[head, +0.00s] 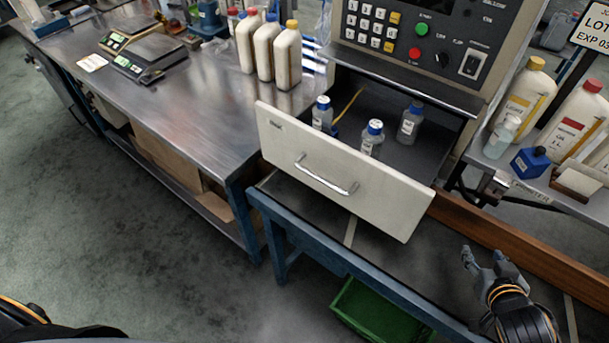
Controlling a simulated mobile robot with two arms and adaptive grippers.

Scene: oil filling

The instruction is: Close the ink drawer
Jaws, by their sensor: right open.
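The ink drawer (345,170) is pulled out below the control panel. It has a cream front with a metal bar handle (326,176). Several small bottles with blue caps, such as this one (372,138), stand inside it. My right gripper (484,257) is open and empty. It is to the right of the drawer front and lower in the picture, apart from the handle. My left gripper is not in view; only a dark part of my body shows at the bottom left.
A control panel (421,35) with keys is above the drawer. A steel bench (190,130) with white bottles (288,57) and scales is on the left. Bottles (517,95) stand on a shelf at right. A green crate (378,314) is below. Open floor lies in front.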

